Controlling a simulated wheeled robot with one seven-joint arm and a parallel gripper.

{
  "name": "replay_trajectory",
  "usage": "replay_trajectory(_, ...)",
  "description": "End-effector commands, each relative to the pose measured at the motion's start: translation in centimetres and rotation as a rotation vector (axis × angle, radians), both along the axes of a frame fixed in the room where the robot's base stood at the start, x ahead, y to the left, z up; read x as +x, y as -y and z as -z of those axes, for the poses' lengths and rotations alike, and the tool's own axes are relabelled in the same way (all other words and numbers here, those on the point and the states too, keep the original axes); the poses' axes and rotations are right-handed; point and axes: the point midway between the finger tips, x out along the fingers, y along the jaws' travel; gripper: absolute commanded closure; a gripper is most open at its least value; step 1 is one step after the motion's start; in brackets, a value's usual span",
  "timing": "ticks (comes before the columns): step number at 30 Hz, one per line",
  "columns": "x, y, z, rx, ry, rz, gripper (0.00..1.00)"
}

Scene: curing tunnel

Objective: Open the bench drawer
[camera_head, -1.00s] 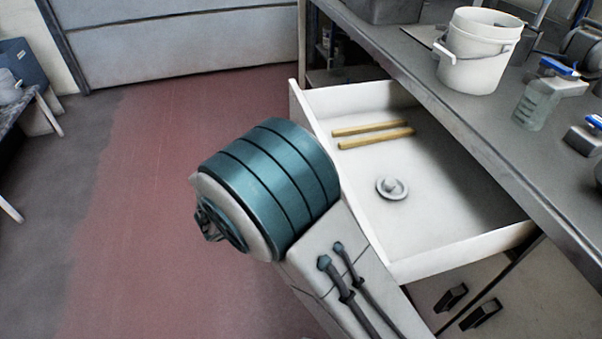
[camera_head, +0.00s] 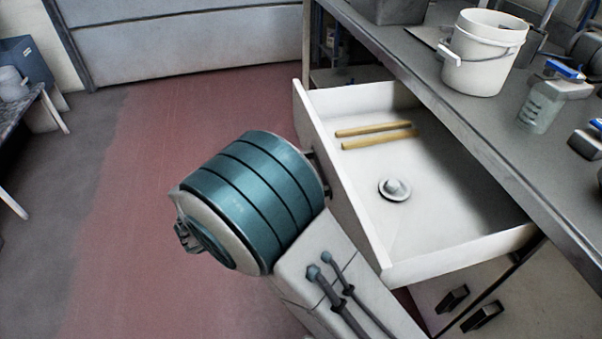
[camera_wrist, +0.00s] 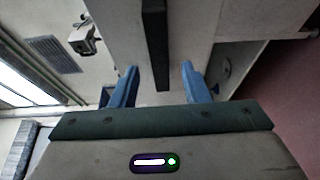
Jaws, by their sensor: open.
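The white bench drawer (camera_head: 440,258) stands pulled out from under the bench in the head view, its inside in plain sight. Two wooden sticks (camera_head: 375,135) and a small grey round part (camera_head: 395,189) lie in it. A dark handle (camera_head: 318,168) on its front shows partly past my arm. In the wrist view the dark handle bar (camera_wrist: 155,45) appears between the two blue fingers of my gripper (camera_wrist: 160,70). The fingers are apart, with a gap on both sides of the bar. My gripper is hidden behind my arm in the head view.
The bench top (camera_head: 425,75) holds a white bucket (camera_head: 478,60) and a clear bottle (camera_head: 540,105). Cabinet doors with dark handles (camera_head: 482,317) are below the drawer. The red floor (camera_head: 190,120) left of the drawer is clear. A table (camera_head: 30,105) stands far left.

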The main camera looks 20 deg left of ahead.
Motion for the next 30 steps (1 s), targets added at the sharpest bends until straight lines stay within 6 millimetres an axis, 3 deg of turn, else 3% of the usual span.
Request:
replay_trajectory(6, -4.1, -3.1, -0.1, -0.001, -0.001, -0.002, 0.58)
replay_trajectory(12, -6.5, -4.8, 0.0, 0.0, -0.001, -0.001, 0.58)
replay_trajectory(30, -7.2, -5.4, 0.0, -0.001, -0.001, 0.001, 0.58)
